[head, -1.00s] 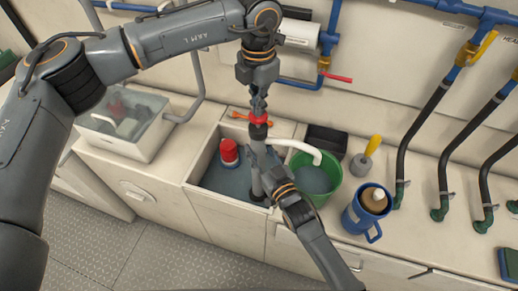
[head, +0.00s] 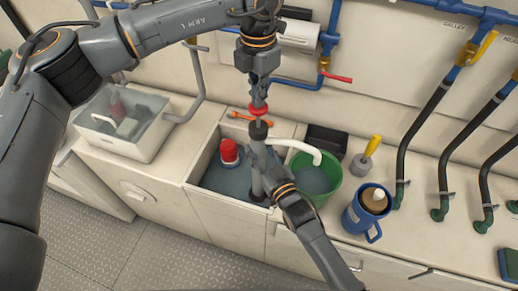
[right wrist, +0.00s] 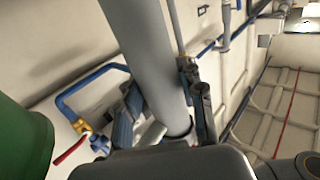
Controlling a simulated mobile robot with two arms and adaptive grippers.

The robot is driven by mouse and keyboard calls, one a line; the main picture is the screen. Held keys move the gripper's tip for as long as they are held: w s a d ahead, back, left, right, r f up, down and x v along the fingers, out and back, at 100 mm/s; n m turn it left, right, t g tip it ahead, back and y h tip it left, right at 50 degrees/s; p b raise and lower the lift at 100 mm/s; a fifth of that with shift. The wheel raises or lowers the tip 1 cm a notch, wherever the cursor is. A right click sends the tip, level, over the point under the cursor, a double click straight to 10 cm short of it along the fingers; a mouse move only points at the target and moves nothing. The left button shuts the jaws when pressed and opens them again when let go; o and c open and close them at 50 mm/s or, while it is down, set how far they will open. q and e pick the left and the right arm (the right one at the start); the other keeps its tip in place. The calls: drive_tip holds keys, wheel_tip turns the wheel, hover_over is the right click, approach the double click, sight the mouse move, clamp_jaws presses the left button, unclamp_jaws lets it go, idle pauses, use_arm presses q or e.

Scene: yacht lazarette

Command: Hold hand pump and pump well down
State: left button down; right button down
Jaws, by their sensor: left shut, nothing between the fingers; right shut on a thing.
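The hand pump is a grey tube (head: 257,182) standing upright in the well (head: 226,192), with a black collar and a white spout (head: 297,147) reaching over the green bucket (head: 327,189). Its red handle (head: 258,111) is raised above the collar, with a short length of rod showing. My left gripper (head: 259,98) is shut, empty, right at the top of the red handle. My right gripper (head: 262,163) is shut around the pump tube; the tube also fills the middle of the right wrist view (right wrist: 145,50). Grey-blue water lies in the well, and water shows in the bucket.
A red-capped float-like object (head: 229,153) stands in the well. A blue mug (head: 367,212), yellow-handled tool (head: 366,156) and black box (head: 326,142) are on the counter at right. Blue pipes and black hoses line the wall.

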use_arm(q)
drive_tip(key=shift+r, duration=2.45)
use_arm(e)
drive_tip(key=c, duration=0.7)
unclamp_jaws()
drive_tip(key=shift+c, duration=0.2)
drive_tip(key=v, duration=1.2)
